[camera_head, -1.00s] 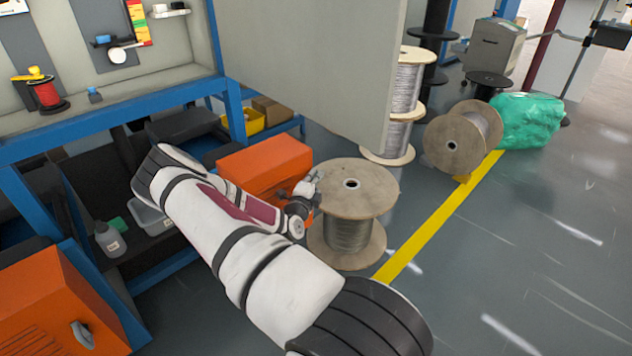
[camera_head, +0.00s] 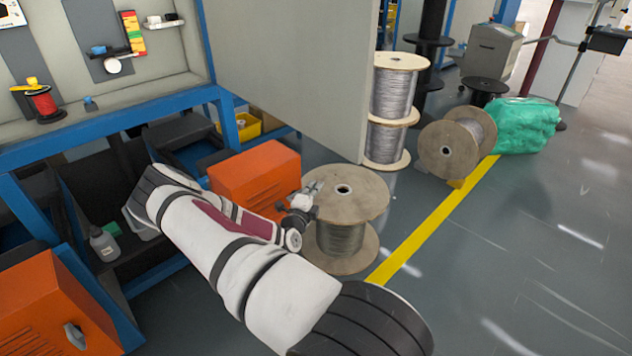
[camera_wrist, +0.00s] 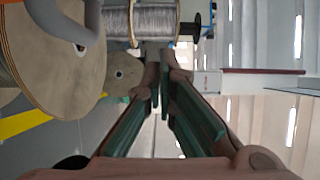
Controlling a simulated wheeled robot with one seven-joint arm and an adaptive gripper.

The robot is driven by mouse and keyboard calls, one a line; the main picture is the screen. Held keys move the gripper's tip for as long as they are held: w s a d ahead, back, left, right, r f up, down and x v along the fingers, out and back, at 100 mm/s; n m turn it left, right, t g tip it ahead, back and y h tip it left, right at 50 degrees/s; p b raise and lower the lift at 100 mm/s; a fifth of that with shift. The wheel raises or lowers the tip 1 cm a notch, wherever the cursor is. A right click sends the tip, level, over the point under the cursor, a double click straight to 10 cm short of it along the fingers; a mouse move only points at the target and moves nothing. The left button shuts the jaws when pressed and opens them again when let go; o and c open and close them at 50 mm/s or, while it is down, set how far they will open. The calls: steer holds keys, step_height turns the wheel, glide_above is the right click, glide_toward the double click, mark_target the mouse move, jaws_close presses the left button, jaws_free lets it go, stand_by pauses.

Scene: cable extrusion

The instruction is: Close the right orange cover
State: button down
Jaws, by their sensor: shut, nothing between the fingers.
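The right orange cover (camera_head: 258,172) is a box-like orange panel under the blue bench in the head view, partly hidden by my arm. It stands out from the bench, swung outward as far as I can tell. My gripper (camera_head: 312,188) is just right of its near right end, in front of the wooden spool. In the wrist view my gripper's fingers (camera_wrist: 163,85) come together at the tips with nothing between them. The fingers are apart from this handle.
A large wooden cable spool (camera_head: 343,190) stands close by the gripper. A grey panel (camera_head: 300,70) hangs behind the cover. Another orange cover (camera_head: 50,310) is at lower left. Stacked spools (camera_head: 395,90) and a tipped spool (camera_head: 452,148) are farther back. Floor at right is clear.

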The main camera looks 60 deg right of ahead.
steer(key=s+a+p, duration=0.2)
steer(key=s+a, duration=0.2)
steer(key=a, duration=0.4)
steer(key=shift+s, duration=0.25)
steer(key=s+a+r+m+g+y, duration=0.25)
steer(key=a+r+m+g, duration=0.35)
steer(key=r+m, duration=0.6)
steer(key=s+a+r+m+g+y, duration=0.1)
steer(key=s+a+r+m+g, duration=0.3)
steer(key=r+m, duration=0.8)
steer(key=s+a+r+m+t+y, duration=0.2)
steer(key=s+a+r+m+y, duration=0.25)
steer(key=a, duration=0.55)
steer(key=s+a+r+m+t+y, duration=0.25)
steer(key=s+a+m+y, duration=0.3)
steer(key=a, duration=0.45)
steer(key=s+a+r+m+t+y, duration=0.2)
steer(key=s+a+r+m+y, duration=0.25)
steer(key=a, duration=0.65)
step_height(320, 180, up, 25)
steer(key=t+p, duration=0.3)
steer(key=p, duration=2.1)
steer(key=shift+s+d+h, duration=0.2)
steer(key=shift+s+h, duration=0.1)
steer(key=shift+s, duration=0.05)
